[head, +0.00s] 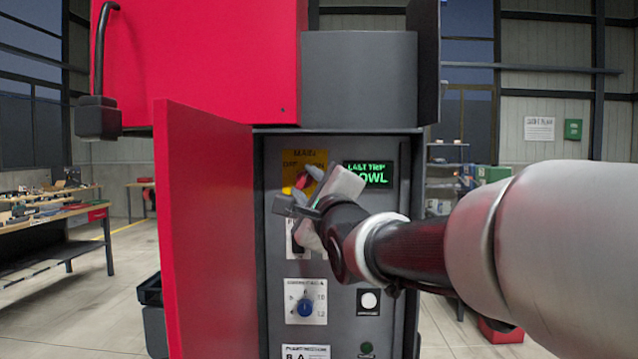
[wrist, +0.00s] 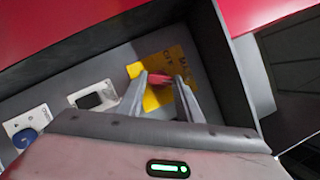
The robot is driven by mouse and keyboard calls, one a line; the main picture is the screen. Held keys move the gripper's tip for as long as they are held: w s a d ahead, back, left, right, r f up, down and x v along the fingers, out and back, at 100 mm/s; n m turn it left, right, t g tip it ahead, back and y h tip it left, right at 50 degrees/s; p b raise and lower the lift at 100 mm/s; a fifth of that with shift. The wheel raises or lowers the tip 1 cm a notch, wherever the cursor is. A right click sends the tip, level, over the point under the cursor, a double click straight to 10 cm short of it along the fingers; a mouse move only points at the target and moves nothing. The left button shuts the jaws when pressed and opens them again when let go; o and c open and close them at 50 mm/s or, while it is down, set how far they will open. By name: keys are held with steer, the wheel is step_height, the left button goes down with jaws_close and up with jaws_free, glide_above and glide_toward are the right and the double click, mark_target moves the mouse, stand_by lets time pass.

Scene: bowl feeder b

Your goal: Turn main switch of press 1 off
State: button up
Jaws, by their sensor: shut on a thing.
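The main switch (head: 304,182) is a red handle on a yellow plate (head: 291,158) at the top of the grey control panel, inside the open red cabinet. In the wrist view the red handle (wrist: 160,78) lies between my two fingers, with the yellow plate (wrist: 150,102) behind it. My gripper (head: 302,192) is at the switch and shut on the red handle. It also shows in the wrist view (wrist: 160,82). My gripper hides part of the handle and the lower plate, so the handle's exact angle is hard to tell.
The red cabinet door (head: 205,230) stands open on the left. A green-lit display (head: 370,174) is right of the switch. Below are a blue knob (head: 305,307) and a white button (head: 369,300). A workbench (head: 55,225) stands far left.

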steer(key=n+p, duration=0.1)
steer(key=r+n+g+p, duration=0.1)
steer(key=n+p, duration=0.1)
steer(key=n+g+p, duration=0.1)
steer(key=n+p, duration=0.1)
steer(key=p, duration=0.1)
steer(key=shift+r+n+p, duration=0.15)
steer(key=shift+n+p, duration=0.25)
steer(key=n+g+p, duration=0.1)
steer(key=n+p, duration=0.1)
steer(key=p, duration=0.1)
steer(key=shift+n+g+h+p, duration=0.3)
steer(key=shift+n+h+p, duration=0.1)
steer(key=shift+n, duration=0.6)
steer(key=shift+a+f+n+g+h+b, duration=0.1)
steer(key=shift+f+n+g+h+b, duration=0.2)
steer(key=shift+n+b, duration=0.45)
steer(key=shift+n+h+b, duration=0.3)
steer(key=shift+n+b, duration=0.2)
steer(key=shift+n, duration=0.05)
steer(key=shift+r+n+g+b, duration=0.15)
steer(key=shift+n+g+b, duration=0.15)
steer(key=shift+n+b, duration=0.5)
steer(key=shift+r+h+b, duration=0.1)
steer(key=shift+h+b, duration=0.2)
steer(key=shift+b, duration=0.05)
